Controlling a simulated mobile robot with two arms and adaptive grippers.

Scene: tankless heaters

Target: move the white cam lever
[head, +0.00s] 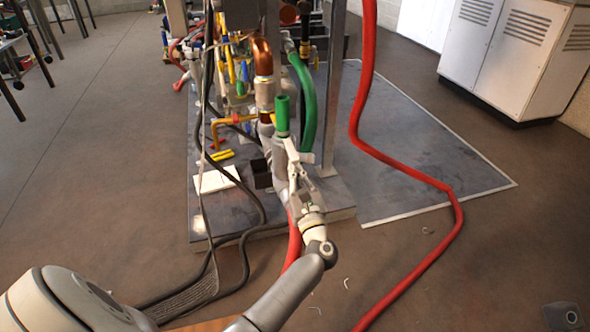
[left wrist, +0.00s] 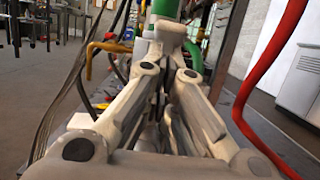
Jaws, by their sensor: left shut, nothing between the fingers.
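My left gripper (head: 290,148) reaches up from the bottom of the head view to the pipework below a green hose end (head: 282,108). Its fingers are shut with nothing between them. A small white piece (head: 306,157), which looks like the cam lever, shows just right of the fingertips; I cannot tell whether they touch it. In the left wrist view the shut fingers (left wrist: 170,45) point at a pale fitting (left wrist: 166,30) under the green hose (left wrist: 165,9). The fingers hide much of the fitting, and I cannot make out the lever there. My right gripper is not in view.
The pipework stands on a grey platform (head: 330,195) with a metal post (head: 333,90) at right. A long red hose (head: 410,175) runs across the floor at right. Black cables (head: 245,210) hang at left. White cabinets (head: 510,55) stand at the back right. Open floor lies left.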

